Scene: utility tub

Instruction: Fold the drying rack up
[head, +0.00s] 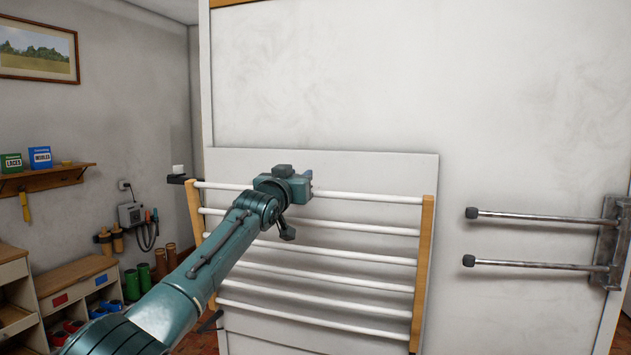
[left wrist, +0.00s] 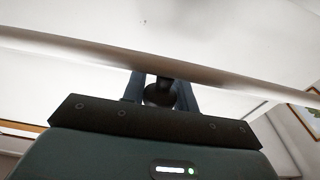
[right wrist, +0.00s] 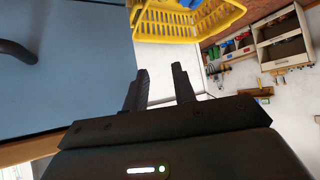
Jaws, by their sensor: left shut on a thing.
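The drying rack (head: 424,265) has two wooden side rails and several white bars. It stands in front of a pale board on the wall, and I cannot tell its exact tilt. My left gripper (head: 307,180) is shut on the rack's top white bar (head: 365,197), left of the bar's middle. In the left wrist view the bar (left wrist: 75,47) crosses at the fingers (left wrist: 160,90). My right gripper (right wrist: 159,85) is out of the head view; in its wrist view its fingers are apart with nothing between them.
Two metal rods (head: 540,217) stick out from a wall bracket right of the rack. A shelf (head: 45,175) and low cabinets (head: 80,277) stand at the left. The right wrist view shows a yellow basket (right wrist: 190,22) beyond the fingers.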

